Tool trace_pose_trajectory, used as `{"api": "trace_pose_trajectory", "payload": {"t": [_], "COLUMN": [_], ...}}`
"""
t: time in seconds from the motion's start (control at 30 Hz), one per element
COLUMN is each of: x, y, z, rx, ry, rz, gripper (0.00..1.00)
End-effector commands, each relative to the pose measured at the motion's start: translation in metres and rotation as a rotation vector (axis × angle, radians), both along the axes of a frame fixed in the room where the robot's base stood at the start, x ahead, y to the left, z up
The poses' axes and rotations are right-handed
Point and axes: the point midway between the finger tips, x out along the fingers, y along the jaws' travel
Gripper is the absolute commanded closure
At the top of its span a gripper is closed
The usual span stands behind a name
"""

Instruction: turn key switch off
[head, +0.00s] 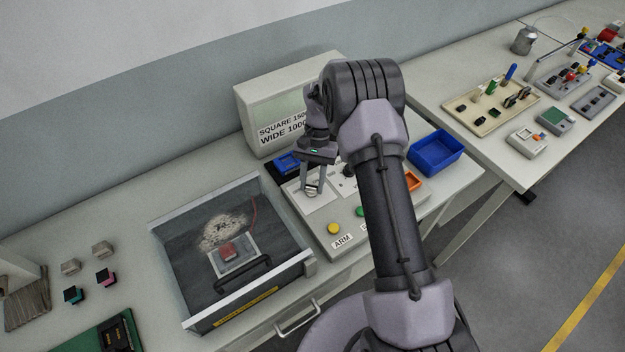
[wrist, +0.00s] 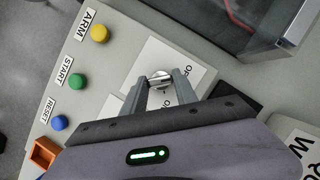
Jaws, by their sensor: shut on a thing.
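The key switch (wrist: 160,79) is a round silver metal piece on a white label plate of a light grey control panel (wrist: 118,60). The plate has lettering that is partly hidden by my fingers. My gripper (wrist: 159,84) is over the plate in the wrist view, with both fingertips closed on the key switch. In the head view, my gripper (head: 312,190) reaches down onto the panel (head: 318,228), and the key switch shows only as a small bright spot between the fingers. I cannot read which mark the switch points to.
A yellow ARM button (wrist: 100,34), a green START button (wrist: 77,81) and a blue RESET button (wrist: 60,122) sit beside the plate. A clear-walled box (head: 190,262) with a black handle stands left of the panel. A blue bin (head: 436,153) stands right of my arm.

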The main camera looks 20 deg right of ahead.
Motion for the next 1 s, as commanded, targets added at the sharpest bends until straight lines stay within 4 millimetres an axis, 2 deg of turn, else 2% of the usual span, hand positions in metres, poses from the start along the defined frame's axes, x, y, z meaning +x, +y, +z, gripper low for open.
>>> {"api": "trace_pose_trajectory", "payload": {"t": [0.63, 0.67, 0.77, 1.0], "x": [0.0004, 0.0004, 0.0003, 0.0001], "y": [0.0001, 0.0001, 0.0002, 0.0002], "z": [0.0001, 0.0001, 0.0001, 0.0001], "rx": [0.000, 0.000, 0.001, 0.000], "ry": [-0.001, -0.001, -0.001, -0.001], "rz": [0.048, 0.048, 0.047, 0.046], "gripper": [1.00, 0.64, 0.44, 0.44]}}
